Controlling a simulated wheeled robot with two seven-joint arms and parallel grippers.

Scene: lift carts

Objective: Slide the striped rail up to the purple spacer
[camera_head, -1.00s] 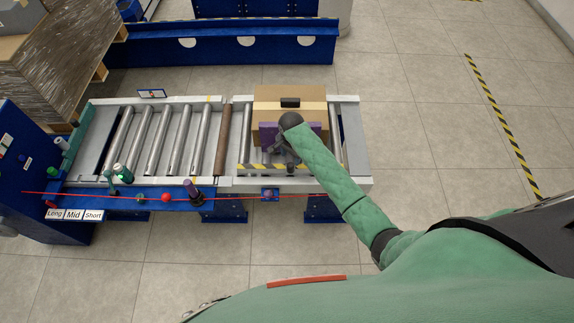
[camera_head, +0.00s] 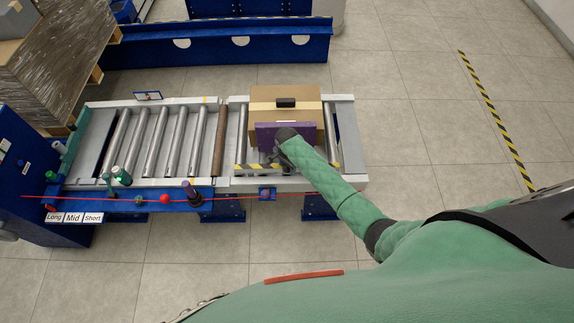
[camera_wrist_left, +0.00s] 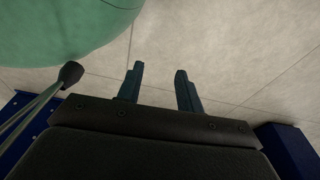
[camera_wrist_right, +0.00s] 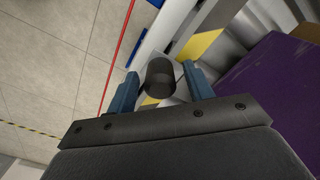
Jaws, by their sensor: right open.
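The yellow-and-black striped rail (camera_head: 247,167) lies across the near side of the right conveyor section. The purple spacer (camera_head: 303,133) stands against the near face of a cardboard box (camera_head: 262,104); a strip of rollers shows between it and the rail. My right gripper (camera_head: 271,160) is low over the rail, partly hiding its middle. In the right wrist view its fingers (camera_wrist_right: 158,88) are apart, with a dark round knob (camera_wrist_right: 160,76) between them; I cannot tell if they touch it. The spacer (camera_wrist_right: 275,75) shows at right there. My left gripper (camera_wrist_left: 160,82) is open and empty above the floor.
The roller conveyor continues left past a brown roller (camera_head: 219,140). A wrapped pallet load (camera_head: 45,70) stands at the back left.

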